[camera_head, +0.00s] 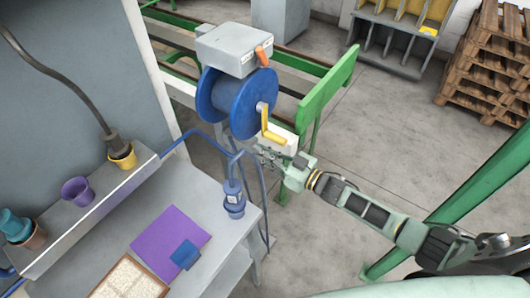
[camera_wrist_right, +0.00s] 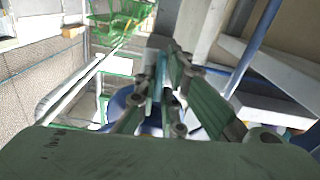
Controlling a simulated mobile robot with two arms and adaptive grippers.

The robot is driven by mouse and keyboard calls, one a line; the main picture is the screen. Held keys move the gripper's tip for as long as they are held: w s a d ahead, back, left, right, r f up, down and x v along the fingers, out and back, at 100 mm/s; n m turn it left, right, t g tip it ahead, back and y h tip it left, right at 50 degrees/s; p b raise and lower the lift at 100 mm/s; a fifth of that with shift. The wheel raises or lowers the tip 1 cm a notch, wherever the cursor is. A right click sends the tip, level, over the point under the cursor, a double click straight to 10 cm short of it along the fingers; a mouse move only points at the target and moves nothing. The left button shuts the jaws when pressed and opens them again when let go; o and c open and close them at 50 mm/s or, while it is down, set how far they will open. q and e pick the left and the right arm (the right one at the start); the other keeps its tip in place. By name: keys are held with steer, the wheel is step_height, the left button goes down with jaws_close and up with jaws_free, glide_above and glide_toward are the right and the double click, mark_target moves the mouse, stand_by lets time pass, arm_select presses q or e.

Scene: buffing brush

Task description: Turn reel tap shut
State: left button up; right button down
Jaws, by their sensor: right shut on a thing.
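The blue hose reel (camera_head: 220,98) stands on the green-railed frame, with a yellow crank (camera_head: 270,128) on its side and a grey box (camera_head: 232,48) with an orange lever (camera_head: 262,56) above it. My right gripper (camera_head: 266,154) is below the crank, beside the blue hose. It is shut on a small part there, which seems to be the reel tap and is mostly hidden by the fingers. In the right wrist view a pale blue strip (camera_wrist_right: 158,78) shows between the fingers; the tap's angle cannot be told. My left gripper is out of view.
Green rails (camera_head: 325,92) stand behind my right gripper. Pallets (camera_head: 490,65) are at the far right. Floor between is clear.

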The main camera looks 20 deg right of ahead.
steer(key=shift+r+m, duration=0.15)
steer(key=shift+m, duration=0.55)
steer(key=c, duration=1.9)
jaws_free()
steer(key=shift+w+a, duration=0.1)
steer(key=shift+o, duration=0.2)
steer(key=v, duration=1.2)
